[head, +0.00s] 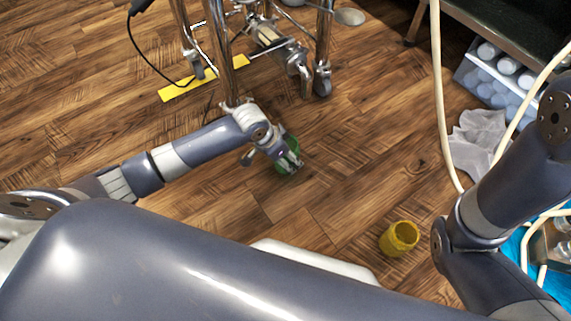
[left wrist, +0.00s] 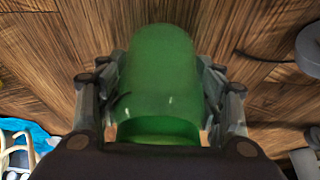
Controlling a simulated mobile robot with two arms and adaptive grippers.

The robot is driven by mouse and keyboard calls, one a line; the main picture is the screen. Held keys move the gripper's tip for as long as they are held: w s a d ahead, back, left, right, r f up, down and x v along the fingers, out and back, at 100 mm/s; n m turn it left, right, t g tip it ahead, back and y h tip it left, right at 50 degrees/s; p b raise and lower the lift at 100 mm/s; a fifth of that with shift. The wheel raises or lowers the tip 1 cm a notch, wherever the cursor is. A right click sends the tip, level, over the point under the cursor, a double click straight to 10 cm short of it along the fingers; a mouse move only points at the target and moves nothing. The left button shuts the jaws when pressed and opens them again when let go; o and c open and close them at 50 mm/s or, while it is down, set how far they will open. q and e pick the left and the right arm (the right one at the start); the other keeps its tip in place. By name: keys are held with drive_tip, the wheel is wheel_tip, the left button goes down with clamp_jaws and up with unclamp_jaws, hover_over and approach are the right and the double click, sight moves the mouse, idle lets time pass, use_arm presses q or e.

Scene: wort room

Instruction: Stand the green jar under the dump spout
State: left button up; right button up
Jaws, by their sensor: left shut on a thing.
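The green jar (left wrist: 160,70) fills the middle of the left wrist view, between the two fingers of my left gripper (left wrist: 160,118). In the head view the green jar (head: 284,168) shows partly behind my left gripper (head: 290,160), low over the wood floor. My left gripper is shut on the jar. I cannot tell whether the jar touches the floor. The dump spout is not clearly identifiable. A metal fitting (head: 298,62) sits low on the wheeled frame beyond the jar. My right gripper is not in view; only my right arm shows at the right.
A wheeled metal frame (head: 226,70) stands beyond my left gripper, with a caster (head: 322,80) and a yellow strip (head: 203,78) on the floor. A yellow jar (head: 399,238) stands at lower right. A grey cloth (head: 476,140), a crate of bottles (head: 490,76) and pale hoses (head: 440,90) lie right.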

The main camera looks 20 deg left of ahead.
use_arm(q)
wheel_tip(320, 180, down, 3)
drive_tip(key=b, duration=0.2)
drive_tip(key=shift+s+f+b, duration=0.1)
drive_tip(key=shift+f+b, duration=0.1)
drive_tip(key=shift+b, duration=0.15)
drive_tip(key=shift+r, duration=0.1)
drive_tip(key=o, duration=1.2)
